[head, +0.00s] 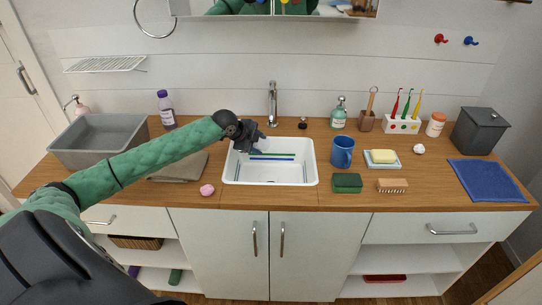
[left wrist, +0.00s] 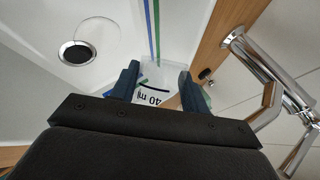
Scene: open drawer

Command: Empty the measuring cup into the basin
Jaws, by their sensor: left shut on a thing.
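The white basin (head: 270,178) is set into the wooden counter below the faucet (head: 272,104). My left gripper (head: 262,140) is over the basin's back left part. In the left wrist view my left gripper (left wrist: 158,86) is shut on the clear measuring cup (left wrist: 156,98), whose dark "40 ml" marking shows between the fingers. Most of the cup is hidden in the head view, so I cannot tell its tilt or contents. The basin's drain (left wrist: 75,53) shows in the wrist view, with blue and green stripes beside it. My right gripper is not in view.
A pink lump (head: 207,190) lies near the front left.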

